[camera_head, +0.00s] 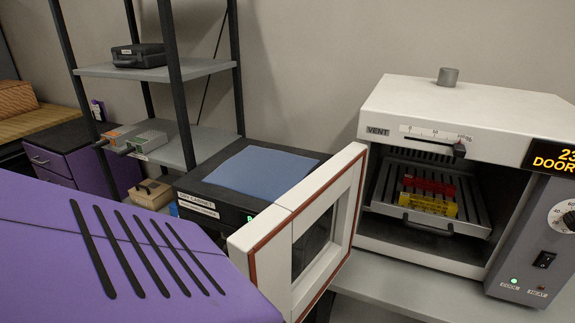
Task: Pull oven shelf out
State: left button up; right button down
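The oven (420,100) stands at the right with its door (305,225) swung open to the left. A slatted metal oven shelf (478,208) sits in the chamber, with a dark bar handle (425,228) along its front edge. A red lattice piece (428,186) and a yellow lattice piece (428,205) lie on the shelf, red behind yellow. The shelf front is near the chamber mouth; I cannot tell exactly how far it reaches. Neither of my grippers is in view.
A black cabinet with a blue mat (262,173) stands behind the door. A rack (160,73) holding a black case (138,55) is at the back left. A purple slotted surface covers the lower left; I cannot tell what it belongs to. Bare bench (385,290) lies before the oven.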

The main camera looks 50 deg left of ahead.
aim_at(472, 219)
jog(key=j, duration=1.1)
jog(key=k+j, duration=0.15)
jog(key=j, duration=0.15)
jog(key=k+j, duration=0.15)
jog(key=j, duration=0.15)
jog(key=k+j, duration=0.15)
jog(key=j, duration=0.15)
jog(key=k+l, duration=0.1)
jog(key=l, duration=0.5)
jog(key=k+l+z, duration=0.1)
jog(key=l, duration=0.5)
jog(key=k+l, duration=0.1)
jog(key=l, duration=0.55)
jog(key=i+j, duration=0.4)
